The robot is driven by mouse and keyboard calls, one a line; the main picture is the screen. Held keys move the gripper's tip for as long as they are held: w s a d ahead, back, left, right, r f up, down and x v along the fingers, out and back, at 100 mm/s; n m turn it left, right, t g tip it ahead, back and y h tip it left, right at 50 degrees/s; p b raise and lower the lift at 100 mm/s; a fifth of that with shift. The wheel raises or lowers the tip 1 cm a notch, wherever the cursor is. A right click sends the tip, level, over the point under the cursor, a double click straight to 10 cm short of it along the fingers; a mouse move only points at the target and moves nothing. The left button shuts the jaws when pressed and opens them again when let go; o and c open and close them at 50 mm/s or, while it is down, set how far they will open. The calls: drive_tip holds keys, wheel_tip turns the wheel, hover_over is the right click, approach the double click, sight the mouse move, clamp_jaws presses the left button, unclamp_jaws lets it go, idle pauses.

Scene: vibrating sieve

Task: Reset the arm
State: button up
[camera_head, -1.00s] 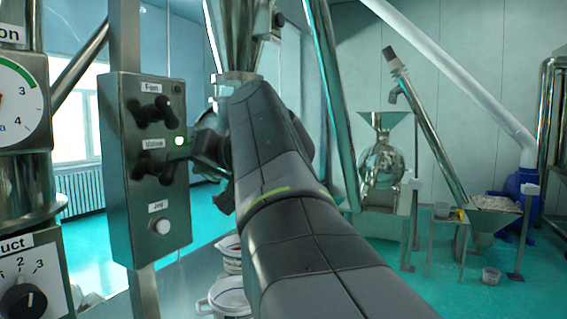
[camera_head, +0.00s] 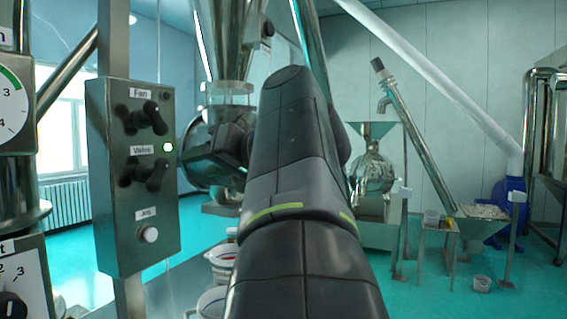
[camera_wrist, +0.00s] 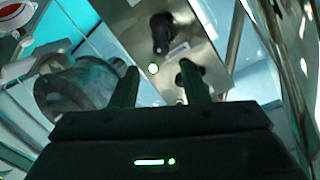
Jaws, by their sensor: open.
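My gripper (camera_wrist: 160,80) is open in the wrist view, its two dark fingers apart with nothing between them. Beyond the fingers is the grey control box (camera_wrist: 140,38), tilted in that view and clear of the fingertips. In the head view my arm rises through the middle and mostly hides the gripper; only part of a dark body shows left of it. The control box (camera_head: 110,230) stands at the left with a Fan knob (camera_head: 148,118), a Valve knob (camera_head: 145,175), a lit green lamp (camera_head: 168,147) and a Jog button (camera_head: 148,234).
A steel hopper machine (camera_head: 232,95) stands close behind my arm. White buckets (camera_head: 215,300) stand low beside the arm. Dial panels (camera_head: 15,100) are at the far left.

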sight(162, 172)
drive_tip(key=shift+a, duration=0.1)
drive_tip(key=p+x, duration=0.2)
drive_tip(key=x, duration=1.1)
drive_tip(key=shift+w+a+f+p, duration=0.15)
drive_tip(key=shift+w+a+p, duration=0.1)
drive_tip(key=shift+p, duration=0.15)
drive_tip(key=shift+s+d, duration=0.1)
